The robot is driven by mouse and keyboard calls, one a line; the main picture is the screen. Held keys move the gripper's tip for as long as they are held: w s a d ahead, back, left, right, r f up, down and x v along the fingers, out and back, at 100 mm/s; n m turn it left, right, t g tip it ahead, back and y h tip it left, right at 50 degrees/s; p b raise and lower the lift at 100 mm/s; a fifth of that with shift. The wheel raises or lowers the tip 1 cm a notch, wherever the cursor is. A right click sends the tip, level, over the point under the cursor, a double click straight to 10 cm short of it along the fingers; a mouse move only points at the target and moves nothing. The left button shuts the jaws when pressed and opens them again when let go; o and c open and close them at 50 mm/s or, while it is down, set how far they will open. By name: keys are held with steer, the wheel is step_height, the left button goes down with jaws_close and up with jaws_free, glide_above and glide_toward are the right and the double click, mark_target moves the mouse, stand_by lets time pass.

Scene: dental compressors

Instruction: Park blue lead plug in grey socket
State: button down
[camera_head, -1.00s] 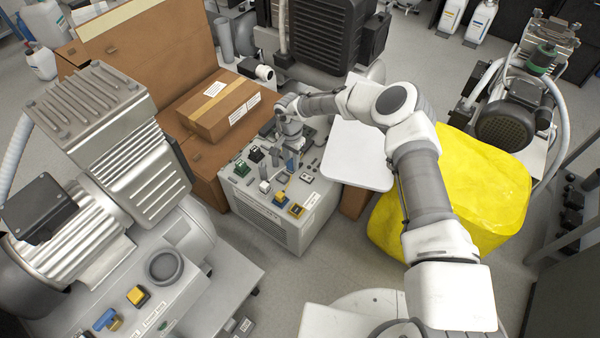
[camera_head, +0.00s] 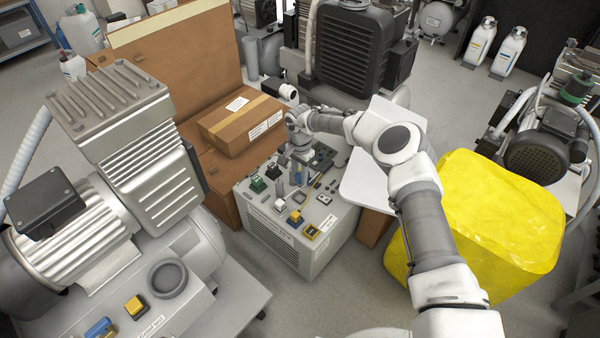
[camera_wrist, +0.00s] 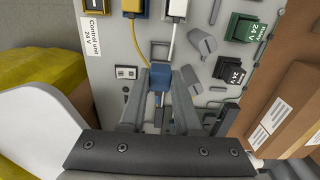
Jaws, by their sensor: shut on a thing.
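My gripper (camera_wrist: 159,92) is shut on a small blue plug (camera_wrist: 158,76), which sits between the fingertips in the wrist view. The gripper is over the top panel of the grey control unit (camera_wrist: 105,52). In the head view my gripper (camera_head: 301,172) is small and hides the plug. I cannot tell whether the plug touches the panel. A grey cylindrical part (camera_wrist: 202,42) and another grey part beside the right finger stand on the panel; I cannot tell which thing is the grey socket.
Yellow and white leads (camera_wrist: 136,40) cross the panel near the gripper. Green (camera_wrist: 243,27) and black (camera_wrist: 229,71) 24 V blocks stand to the right. A cardboard box (camera_head: 237,122), a yellow bag-like bin (camera_head: 490,225) and a silver compressor (camera_head: 140,150) surround the unit.

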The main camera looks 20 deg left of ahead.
steer(key=shift+f, duration=3.15)
steer(key=shift+f, duration=0.95)
steer(key=shift+c, duration=1.1)
jaws_free()
steer(key=shift+r+p, duration=1.45)
steer(key=shift+r, duration=2.05)
steer(key=shift+r, duration=0.1)
